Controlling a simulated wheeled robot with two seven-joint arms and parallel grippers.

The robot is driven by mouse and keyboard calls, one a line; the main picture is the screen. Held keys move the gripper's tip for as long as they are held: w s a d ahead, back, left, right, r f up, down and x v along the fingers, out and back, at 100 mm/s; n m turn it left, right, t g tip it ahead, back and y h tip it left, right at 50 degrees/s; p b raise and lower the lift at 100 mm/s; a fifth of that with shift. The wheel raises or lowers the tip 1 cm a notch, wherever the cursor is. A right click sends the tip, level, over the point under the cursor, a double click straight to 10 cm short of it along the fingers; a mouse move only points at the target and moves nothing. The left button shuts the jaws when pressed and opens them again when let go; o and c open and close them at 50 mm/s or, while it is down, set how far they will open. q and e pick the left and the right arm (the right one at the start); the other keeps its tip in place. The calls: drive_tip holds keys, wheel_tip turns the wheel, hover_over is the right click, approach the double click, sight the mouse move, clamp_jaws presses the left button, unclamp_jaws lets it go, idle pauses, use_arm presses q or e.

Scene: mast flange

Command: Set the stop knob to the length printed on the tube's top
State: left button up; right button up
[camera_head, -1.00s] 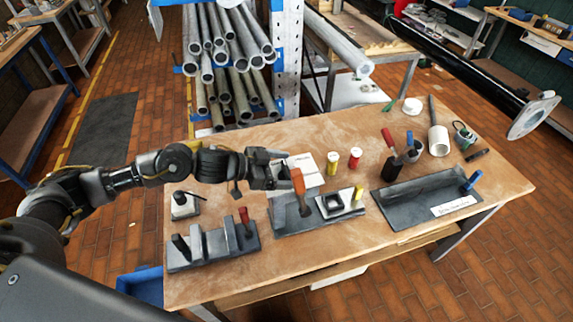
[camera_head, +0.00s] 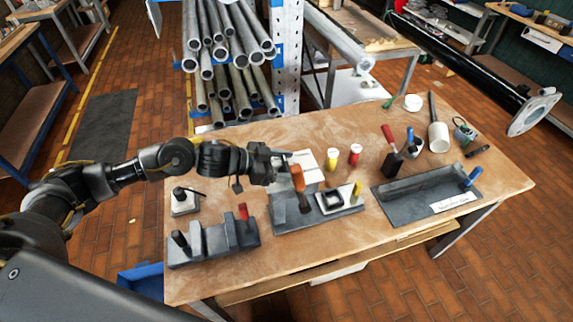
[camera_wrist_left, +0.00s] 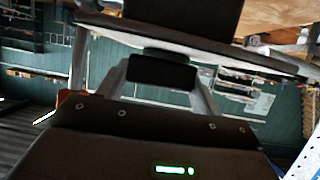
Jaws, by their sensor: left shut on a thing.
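My left gripper (camera_head: 283,164) is shut on an orange-handled tool (camera_head: 297,178) with a dark lower end. The tool hangs upright over the middle grey fixture (camera_head: 292,218); I cannot tell whether it touches it. A left grey fixture (camera_head: 213,244) has a red knob (camera_head: 243,211). A long grey tray (camera_head: 408,203) at right has a blue knob (camera_head: 473,177) and a white label, too small to read. I cannot tell which is the stop knob. No printed tube length is readable. My right gripper is out of view.
A black block (camera_head: 391,166) holds a red-handled tool. Grey pipes (camera_head: 238,85) fill a rack behind. The front strip is clear.

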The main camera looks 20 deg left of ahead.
use_arm(q)
drive_tip(key=m+g+b, duration=0.1)
drive_tip(key=m+g+h, duration=0.1)
drive_tip(key=shift+w+f+m+g+b, duration=0.1)
drive_tip(key=shift+f+m+g+b, duration=0.05)
drive_tip(key=shift+m+g+b, duration=0.2)
drive_tip(key=m+g+b, duration=0.7)
drive_tip(key=g+b, duration=0.1)
drive_tip(key=b, duration=0.3)
drive_tip(key=shift+f+g, duration=0.15)
drive_tip(key=shift+g, duration=0.1)
drive_tip(key=shift+m+g+b, duration=0.5)
drive_tip(key=shift+m+b, duration=0.05)
drive_tip(key=shift+b, duration=0.35)
drive_tip(key=shift+r+m+g+y+b, duration=0.3)
drive_tip(key=shift+m+g+y, duration=0.2)
drive_tip(key=shift+m+g, duration=0.1)
drive_tip(key=shift+r+m+g+y, duration=0.1)
drive_tip(key=shift+m+g+y, duration=0.2)
drive_tip(key=shift+m+g, duration=0.25)
drive_tip(key=shift+m+g+y+p, duration=0.3)
drive_tip(key=shift+m+g+y, duration=0.7)
drive_tip(key=shift+m+g, duration=0.2)
drive_tip(key=shift+m+g+y, duration=0.35)
drive_tip(key=shift+m+y, duration=0.25)
drive_tip(key=shift+m, duration=0.05)
drive_tip(key=shift+m+g+y, duration=0.4)
drive_tip(key=shift+f, duration=0.2)
